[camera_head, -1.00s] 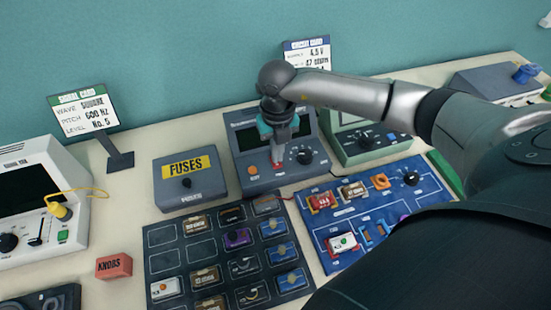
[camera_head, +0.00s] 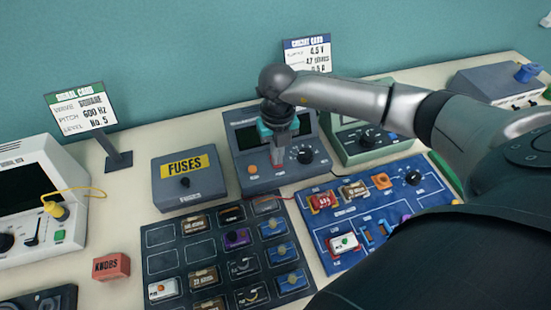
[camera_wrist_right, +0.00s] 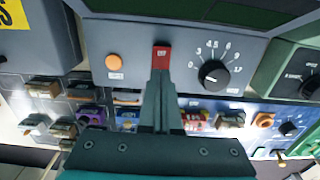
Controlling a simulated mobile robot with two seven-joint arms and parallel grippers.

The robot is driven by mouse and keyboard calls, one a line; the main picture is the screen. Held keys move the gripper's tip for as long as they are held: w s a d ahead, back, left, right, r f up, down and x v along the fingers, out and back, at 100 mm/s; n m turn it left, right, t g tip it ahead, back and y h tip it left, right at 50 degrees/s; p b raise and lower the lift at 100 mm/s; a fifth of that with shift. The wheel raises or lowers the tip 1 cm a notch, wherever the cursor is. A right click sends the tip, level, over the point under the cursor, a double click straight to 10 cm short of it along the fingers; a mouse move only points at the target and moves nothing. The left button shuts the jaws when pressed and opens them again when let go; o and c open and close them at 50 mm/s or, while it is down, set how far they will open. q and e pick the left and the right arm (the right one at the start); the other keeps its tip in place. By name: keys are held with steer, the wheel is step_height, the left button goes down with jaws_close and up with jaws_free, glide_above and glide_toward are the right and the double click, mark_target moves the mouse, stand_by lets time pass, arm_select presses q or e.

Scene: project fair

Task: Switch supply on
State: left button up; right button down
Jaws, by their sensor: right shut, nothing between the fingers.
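The grey supply unit (camera_head: 240,170) stands on the table with a dark screen, an orange button and a black dial; it also shows in the right wrist view (camera_wrist_right: 130,30). Its dial (camera_wrist_right: 213,73) has a numbered scale around it. A red switch (camera_wrist_right: 162,57) sits between the orange button (camera_wrist_right: 114,61) and the dial. My right gripper (camera_head: 277,164) is shut and empty, its fingertips (camera_wrist_right: 161,74) at the lower end of the red switch. My left gripper is not in view.
A grey fuses box (camera_head: 190,195) stands left of the supply. A dark parts tray (camera_head: 165,262) and a blue circuit board (camera_head: 328,240) lie in front. A green-grey meter (camera_head: 375,150) stands close on the right. A red knobs box (camera_head: 111,267) lies at the left.

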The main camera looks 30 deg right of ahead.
steer(key=shift+f, duration=0.25)
steer(key=shift+r+p, duration=2.75)
steer(key=shift+r, duration=0.85)
steer(key=shift+f, duration=0.1)
